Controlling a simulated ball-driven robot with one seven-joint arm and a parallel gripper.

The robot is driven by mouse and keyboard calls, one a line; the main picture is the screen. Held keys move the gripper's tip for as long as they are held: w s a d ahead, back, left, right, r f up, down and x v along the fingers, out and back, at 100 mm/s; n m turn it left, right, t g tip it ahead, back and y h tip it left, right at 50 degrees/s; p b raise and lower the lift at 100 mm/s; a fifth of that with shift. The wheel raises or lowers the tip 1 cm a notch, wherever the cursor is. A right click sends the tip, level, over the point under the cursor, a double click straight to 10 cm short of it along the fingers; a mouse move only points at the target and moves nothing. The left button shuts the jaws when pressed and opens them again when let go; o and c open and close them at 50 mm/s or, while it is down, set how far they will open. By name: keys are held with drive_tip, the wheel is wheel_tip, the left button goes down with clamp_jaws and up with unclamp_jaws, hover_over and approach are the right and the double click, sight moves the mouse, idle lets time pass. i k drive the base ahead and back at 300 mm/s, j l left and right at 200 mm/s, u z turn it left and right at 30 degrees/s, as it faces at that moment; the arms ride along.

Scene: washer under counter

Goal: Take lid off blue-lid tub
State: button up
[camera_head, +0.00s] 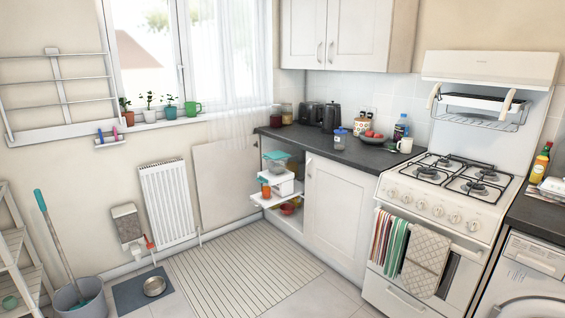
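The lid sits on top of the tub. My gripper is not in view, and nothing is touching the tub.
A fruit bowl (371,138), white mug (405,145) and blue bottle (401,128) stand right of the tub, with a black kettle (331,118) behind. Below, the corner cupboard is open with pulled-out shelves (284,197). A striped rug (240,275) covers the clear floor. The gas stove (440,205) is right.

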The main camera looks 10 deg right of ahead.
sight(341, 131)
drive_tip(key=i+z, duration=0.4)
drive_tip(key=i, duration=1.55)
drive_tip(key=l, duration=0.1)
